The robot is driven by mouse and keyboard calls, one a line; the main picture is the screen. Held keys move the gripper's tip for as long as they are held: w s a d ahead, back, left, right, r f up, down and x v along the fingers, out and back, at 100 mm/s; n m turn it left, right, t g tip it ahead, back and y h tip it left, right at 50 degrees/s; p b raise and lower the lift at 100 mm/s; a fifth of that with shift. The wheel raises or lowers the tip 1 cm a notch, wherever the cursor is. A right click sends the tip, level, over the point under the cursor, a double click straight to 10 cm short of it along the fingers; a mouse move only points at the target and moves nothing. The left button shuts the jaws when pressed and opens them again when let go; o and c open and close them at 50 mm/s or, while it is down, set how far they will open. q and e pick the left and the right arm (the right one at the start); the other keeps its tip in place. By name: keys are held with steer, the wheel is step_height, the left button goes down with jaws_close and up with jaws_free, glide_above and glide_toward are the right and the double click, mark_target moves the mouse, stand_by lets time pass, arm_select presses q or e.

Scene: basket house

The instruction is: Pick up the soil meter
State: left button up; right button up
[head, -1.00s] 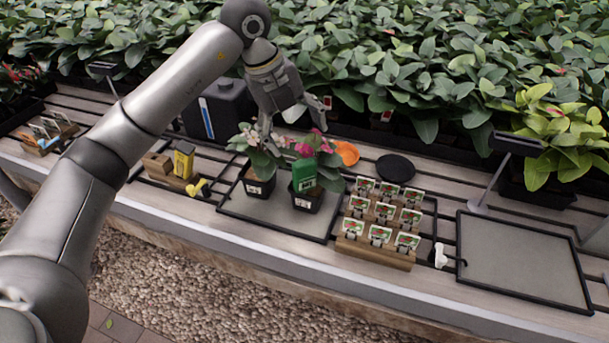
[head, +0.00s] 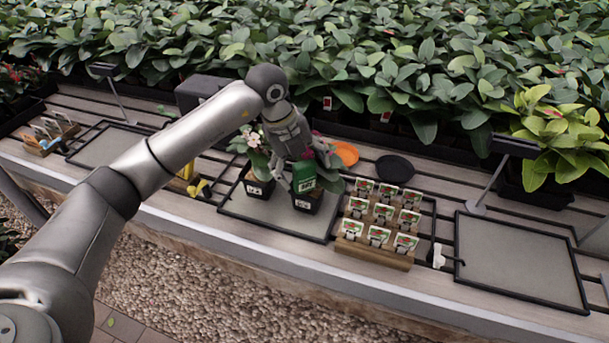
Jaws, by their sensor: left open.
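The soil meter (head: 304,177) appears to be the small green box with white markings. It stands upright at the right-hand black plant pot (head: 308,202), among the leaves of a pink-flowered plant. My left gripper (head: 302,158) is open and points down, just above and around the top of the green box. The fingertips are partly lost among the leaves, so I cannot tell whether they touch it. My right gripper is not in view.
A second potted plant (head: 258,186) stands close on the left, on the same grey tray (head: 272,216). A wooden rack of seed packets (head: 375,252) is to the right. An orange dish (head: 345,153) and a black dish (head: 395,168) lie behind. The right tray (head: 520,262) is empty.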

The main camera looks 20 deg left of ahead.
arm_select(q)
steer(key=c, duration=1.2)
steer(key=shift+o, duration=0.2)
steer(key=shift+r, duration=0.1)
steer(key=shift+r, duration=0.35)
steer(key=shift+c, duration=1)
step_height(320, 180, up, 9)
steer(key=shift+r+b, duration=0.1)
steer(key=shift+b, duration=0.35)
jaws_close()
steer(key=shift+r, duration=0.1)
